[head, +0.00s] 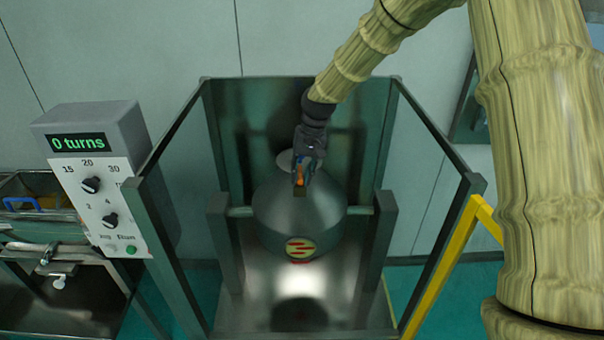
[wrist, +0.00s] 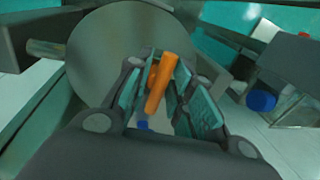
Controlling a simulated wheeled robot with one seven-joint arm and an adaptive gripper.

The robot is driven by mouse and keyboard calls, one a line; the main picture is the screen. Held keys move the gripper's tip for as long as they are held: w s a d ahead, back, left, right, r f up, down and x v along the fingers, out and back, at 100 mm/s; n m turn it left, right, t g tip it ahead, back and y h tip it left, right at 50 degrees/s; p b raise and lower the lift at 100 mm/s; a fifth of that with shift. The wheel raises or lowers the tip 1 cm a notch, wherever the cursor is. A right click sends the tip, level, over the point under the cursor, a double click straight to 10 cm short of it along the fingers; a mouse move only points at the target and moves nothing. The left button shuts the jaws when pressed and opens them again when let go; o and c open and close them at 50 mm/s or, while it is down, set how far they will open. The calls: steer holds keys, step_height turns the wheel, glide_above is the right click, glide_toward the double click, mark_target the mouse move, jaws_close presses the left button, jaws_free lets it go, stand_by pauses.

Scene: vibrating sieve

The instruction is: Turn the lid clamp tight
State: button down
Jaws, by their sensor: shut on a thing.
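The lid clamp shows as a small orange handle (head: 299,177) on top of the round metal drum (head: 284,215). In the wrist view the orange handle (wrist: 158,84) stands between the two finger pads, slightly tilted. My gripper (head: 300,188) comes down from above and is shut on the handle. It also shows in the wrist view (wrist: 163,108). The fingers hide part of the handle and the top of the lid. A red and yellow label (head: 300,248) is on the drum's front.
A control box (head: 97,190) at left reads "0 turns" and has two black knobs and a green button. Glass panels in a dark metal frame (head: 172,150) surround the drum at both sides. A yellow rail (head: 437,270) is at right. A steel sink unit (head: 60,283) stands at far left.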

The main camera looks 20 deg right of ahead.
steer(key=shift+s, duration=0.1)
steer(key=c, duration=1.4)
jaws_free()
steer(key=shift+a, duration=0.15)
steer(key=shift+c, duration=0.2)
steer(key=shift+r, duration=0.25)
step_height(320, 180, up, 11)
steer(key=d, duration=0.2)
steer(key=shift+s+d+r, duration=0.15)
steer(key=shift+s, duration=0.1)
